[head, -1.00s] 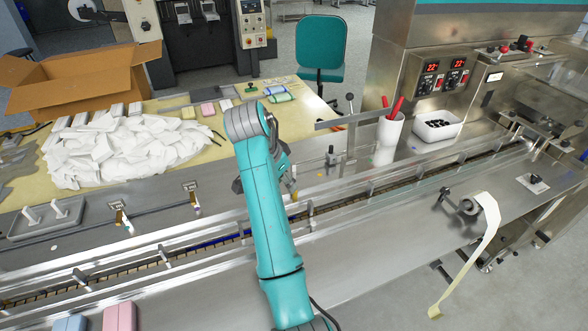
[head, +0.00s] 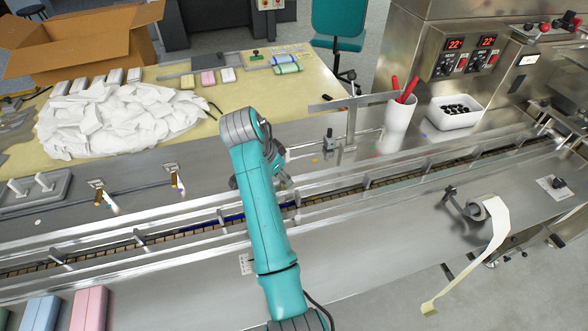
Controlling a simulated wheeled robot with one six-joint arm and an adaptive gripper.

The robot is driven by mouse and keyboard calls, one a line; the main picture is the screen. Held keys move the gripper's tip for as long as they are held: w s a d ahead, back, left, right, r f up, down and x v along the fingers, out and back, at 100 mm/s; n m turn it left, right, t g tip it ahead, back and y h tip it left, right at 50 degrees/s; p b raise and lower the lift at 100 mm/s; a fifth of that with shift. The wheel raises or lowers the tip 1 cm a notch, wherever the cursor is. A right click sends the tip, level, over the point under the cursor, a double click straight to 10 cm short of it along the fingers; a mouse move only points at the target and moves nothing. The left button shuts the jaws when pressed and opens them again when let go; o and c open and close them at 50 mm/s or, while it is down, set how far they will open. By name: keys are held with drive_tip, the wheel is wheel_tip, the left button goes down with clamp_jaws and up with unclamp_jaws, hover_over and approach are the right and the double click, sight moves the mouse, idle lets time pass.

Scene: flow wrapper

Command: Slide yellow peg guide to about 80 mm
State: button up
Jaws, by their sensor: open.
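I cannot tell for certain which one is the yellow peg guide, and no scale can be read. My teal arm reaches up through the middle of the view.
The conveyor channel (head: 150,240) runs across behind my arm, with metal rails. A post with a flat bar (head: 350,102), a white cup (head: 397,124) of red-handled tools and a white bin (head: 454,117) stand at right. A wrapper pile (head: 120,122) lies back left.

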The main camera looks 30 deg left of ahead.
drive_tip(key=shift+w+f, duration=0.15)
drive_tip(key=shift+f, duration=0.15)
drive_tip(key=shift+c, duration=0.2)
clamp_jaws()
drive_tip(key=shift+d, duration=0.1)
drive_tip(key=shift+d, duration=0.1)
drive_tip(key=shift+o, duration=0.2)
unclamp_jaws()
